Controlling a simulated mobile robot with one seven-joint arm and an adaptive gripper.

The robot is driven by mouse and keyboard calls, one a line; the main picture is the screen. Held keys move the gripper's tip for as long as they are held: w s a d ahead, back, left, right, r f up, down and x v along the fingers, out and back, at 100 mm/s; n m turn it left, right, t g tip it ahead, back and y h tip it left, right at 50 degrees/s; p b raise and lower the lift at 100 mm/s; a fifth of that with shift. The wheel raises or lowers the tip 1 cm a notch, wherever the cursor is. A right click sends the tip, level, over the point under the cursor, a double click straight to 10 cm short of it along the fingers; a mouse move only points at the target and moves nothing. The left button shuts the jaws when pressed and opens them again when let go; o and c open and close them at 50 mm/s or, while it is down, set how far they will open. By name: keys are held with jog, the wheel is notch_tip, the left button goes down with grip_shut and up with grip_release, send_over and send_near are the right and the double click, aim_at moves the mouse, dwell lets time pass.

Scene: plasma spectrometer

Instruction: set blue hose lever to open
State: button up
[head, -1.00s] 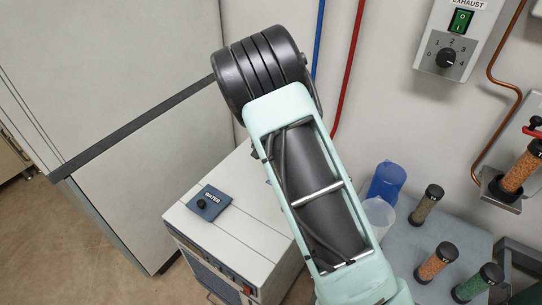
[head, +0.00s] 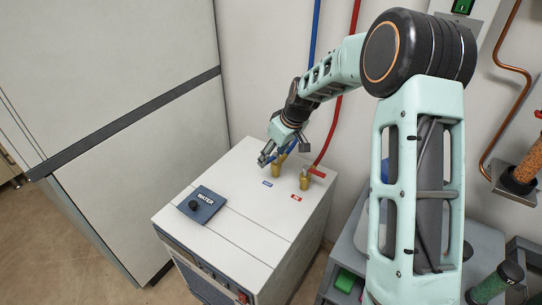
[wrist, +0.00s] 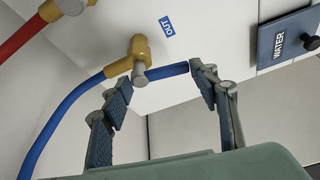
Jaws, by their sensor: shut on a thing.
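The brass valve of the blue hose (head: 278,168) stands on top of the white cabinet, partly behind my gripper. In the wrist view the valve (wrist: 136,58) has a grey stem, the blue hose (wrist: 62,112) on one side and the blue lever (wrist: 168,71) pointing right, roughly in line with the hose. My gripper (wrist: 160,84) is shut on the blue lever, with its fingers well apart. The right finger meets the lever's free end; the left finger is beside the hose near the valve. In the head view my gripper (head: 268,157) is small.
The white cabinet (head: 235,225) bears a dark WATER panel with a knob (head: 194,205). A second brass valve (head: 304,180) with a red lever (head: 317,172) and red hose (head: 331,130) stands close to the right. The wall is right behind.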

jog(key=shift+s+d+n+g+y, duration=0.2)
jog(key=shift+n+g+y, duration=0.1)
jog(key=shift+n, duration=0.8)
jog(key=o, duration=1.1)
jog(key=shift+d, duration=0.1)
jog(key=v, duration=1.2)
jog(key=shift+w, duration=0.15)
